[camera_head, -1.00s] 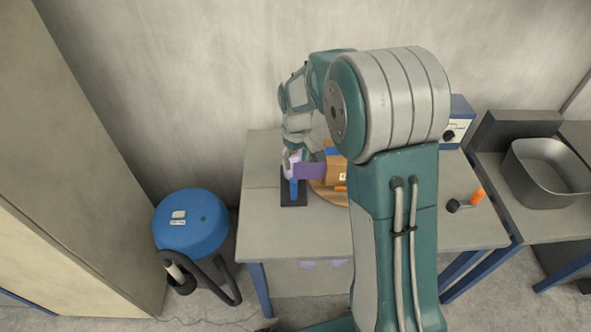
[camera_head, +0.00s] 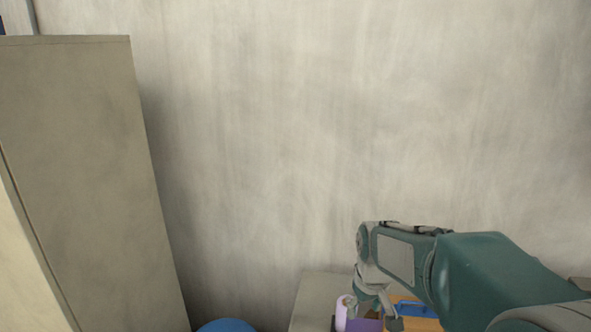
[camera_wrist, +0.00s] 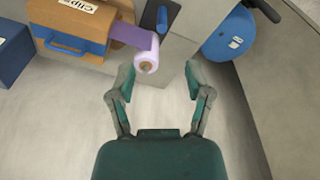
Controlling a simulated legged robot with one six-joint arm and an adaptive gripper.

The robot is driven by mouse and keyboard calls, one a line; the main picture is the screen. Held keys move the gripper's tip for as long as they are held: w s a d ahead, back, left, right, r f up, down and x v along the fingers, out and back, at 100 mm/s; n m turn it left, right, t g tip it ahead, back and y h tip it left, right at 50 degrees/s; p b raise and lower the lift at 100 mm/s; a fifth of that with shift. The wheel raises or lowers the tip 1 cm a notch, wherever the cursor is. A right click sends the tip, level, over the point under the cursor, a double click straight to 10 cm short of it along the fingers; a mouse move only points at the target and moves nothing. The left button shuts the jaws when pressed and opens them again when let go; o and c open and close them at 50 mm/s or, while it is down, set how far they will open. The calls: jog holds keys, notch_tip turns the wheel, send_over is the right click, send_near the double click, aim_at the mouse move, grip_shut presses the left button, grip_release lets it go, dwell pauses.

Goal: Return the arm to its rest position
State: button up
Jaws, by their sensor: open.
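My gripper (camera_wrist: 159,82) is open in the wrist view, with nothing between its fingers. A pale purple tape roll (camera_wrist: 146,62) is just beyond the fingertips, with a purple strip (camera_wrist: 128,35) running from it to a wooden box (camera_wrist: 92,20) with a blue handle. In the head view my arm reaches in from the lower right, its gripper (camera_head: 376,305) beside the tape roll (camera_head: 342,314) at the bottom edge. Whether they touch cannot be told there.
A black stand with a blue post (camera_wrist: 162,18) is beside the roll. A blue stool (camera_wrist: 228,36) stands right of the table. In the head view a tall cabinet (camera_head: 90,170) is at left, and the wall (camera_head: 280,130) behind has clear space before it.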

jog(key=s+r+m+t, duration=0.1)
jog(key=s+r+t, duration=0.1)
jog(key=s, duration=0.8)
jog(key=s+d+r+m+t, duration=0.1)
jog(key=s+r, duration=0.4)
jog(key=s, duration=0.5)
jog(key=shift+r+m+t, duration=0.3)
jog(key=shift+m+t, duration=0.2)
jog(key=shift+m, duration=0.1)
jog(key=shift+w, duration=0.1)
dwell(0.5)
